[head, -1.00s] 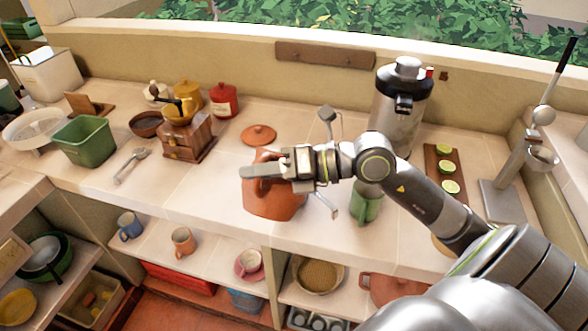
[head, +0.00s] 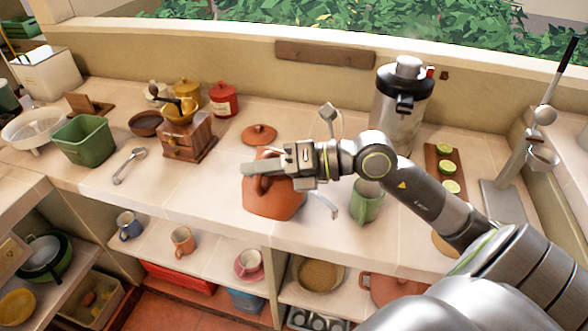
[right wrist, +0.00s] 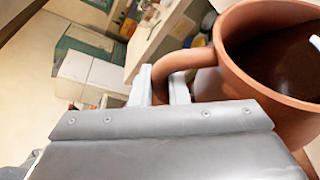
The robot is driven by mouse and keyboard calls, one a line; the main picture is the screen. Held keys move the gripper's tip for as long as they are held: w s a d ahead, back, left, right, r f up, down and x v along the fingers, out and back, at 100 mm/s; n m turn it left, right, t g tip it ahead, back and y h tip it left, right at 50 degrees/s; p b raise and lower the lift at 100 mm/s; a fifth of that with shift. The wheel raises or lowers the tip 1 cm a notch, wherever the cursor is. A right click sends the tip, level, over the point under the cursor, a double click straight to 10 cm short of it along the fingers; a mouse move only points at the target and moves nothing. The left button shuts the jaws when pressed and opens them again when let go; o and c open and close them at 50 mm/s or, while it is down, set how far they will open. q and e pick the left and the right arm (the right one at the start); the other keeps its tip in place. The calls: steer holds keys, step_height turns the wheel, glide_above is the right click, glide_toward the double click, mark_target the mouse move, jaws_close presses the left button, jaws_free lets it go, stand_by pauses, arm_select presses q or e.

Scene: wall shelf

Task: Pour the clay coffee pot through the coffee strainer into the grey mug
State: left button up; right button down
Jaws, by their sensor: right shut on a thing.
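The clay coffee pot (head: 275,203) is reddish-brown and stands near the counter's front edge; whether it touches the counter is hard to tell. My right gripper (head: 262,169) is shut on its handle and hides its upper part. In the right wrist view the open, dark-inside pot (right wrist: 285,75) is at the right, with its handle (right wrist: 185,62) between my fingers (right wrist: 160,85). I cannot pick out a coffee strainer or a grey mug for certain. A green mug (head: 366,206) stands right of the pot, partly behind my arm. My left gripper is not in view.
A terracotta lid (head: 259,134) lies behind the pot. A steel urn (head: 401,105) stands behind my right arm.

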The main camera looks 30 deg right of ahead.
mark_target(249, 193)
steer(key=shift+s+a+r, duration=0.15)
steer(key=shift+a+r, duration=0.05)
steer(key=shift+w+d, duration=0.15)
steer(key=shift+w, duration=0.05)
steer(key=a+n, duration=0.1)
steer(key=s+a+f+n+h, duration=0.1)
steer(key=s+a+f+n+b, duration=0.1)
steer(key=shift+s+a+f+h, duration=0.1)
steer(key=shift+s+a+h, duration=0.15)
steer(key=shift+h, duration=0.05)
